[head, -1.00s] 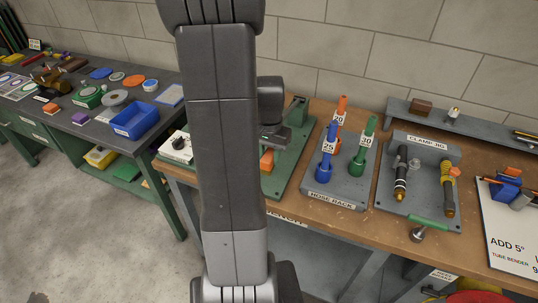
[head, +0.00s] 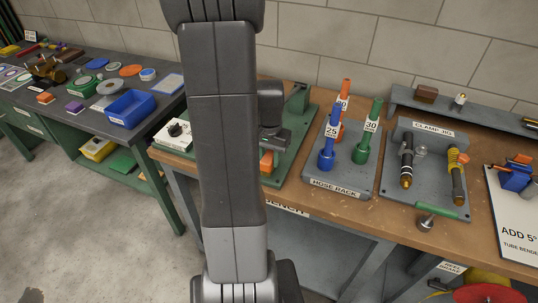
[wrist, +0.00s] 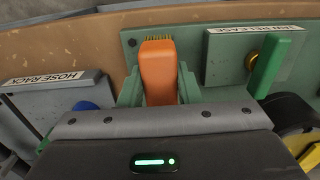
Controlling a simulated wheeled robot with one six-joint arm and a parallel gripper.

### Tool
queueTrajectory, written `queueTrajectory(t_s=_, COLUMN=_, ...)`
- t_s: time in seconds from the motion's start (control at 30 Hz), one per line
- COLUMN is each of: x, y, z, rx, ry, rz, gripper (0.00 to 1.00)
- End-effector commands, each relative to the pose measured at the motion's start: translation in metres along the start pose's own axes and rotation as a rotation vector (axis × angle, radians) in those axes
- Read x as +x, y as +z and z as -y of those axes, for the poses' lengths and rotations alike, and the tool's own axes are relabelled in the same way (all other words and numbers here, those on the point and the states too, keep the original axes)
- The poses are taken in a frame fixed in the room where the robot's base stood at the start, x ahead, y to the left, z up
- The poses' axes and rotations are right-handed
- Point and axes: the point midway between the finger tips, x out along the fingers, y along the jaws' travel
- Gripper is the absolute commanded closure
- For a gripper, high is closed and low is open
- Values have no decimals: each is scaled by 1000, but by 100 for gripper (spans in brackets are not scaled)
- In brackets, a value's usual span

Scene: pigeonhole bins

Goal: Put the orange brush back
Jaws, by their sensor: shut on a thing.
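The orange brush (wrist: 158,70) shows in the wrist view with tan bristles at its far end. It lies between two green upright pieces just ahead of my gripper (wrist: 158,100), over a green board (wrist: 210,92). My gripper is shut on the brush; the grey gripper body hides its near end. In the head view a small orange part of the brush (head: 266,162) shows below my gripper (head: 273,142), beside my arm, which hides much of the green board. I cannot tell whether the brush touches the board.
The hose rack (head: 320,188) with blue, orange and green handles stands right of the board. The clamp jig (head: 432,190) is further right. A pin-release block (wrist: 222,60) with a green handle stands beside the brush. A blue bin (head: 131,110) sits on the left table.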

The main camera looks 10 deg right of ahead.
Motion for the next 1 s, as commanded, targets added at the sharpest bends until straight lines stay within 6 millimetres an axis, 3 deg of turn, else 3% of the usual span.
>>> queueTrajectory(t_s=0.17, x=14, y=0, z=0, rx=0, ry=0, rz=0, gripper=100)
queueTrajectory(t_s=1.0, x=20, y=0, z=0, rx=0, ry=0, rz=0, gripper=100)
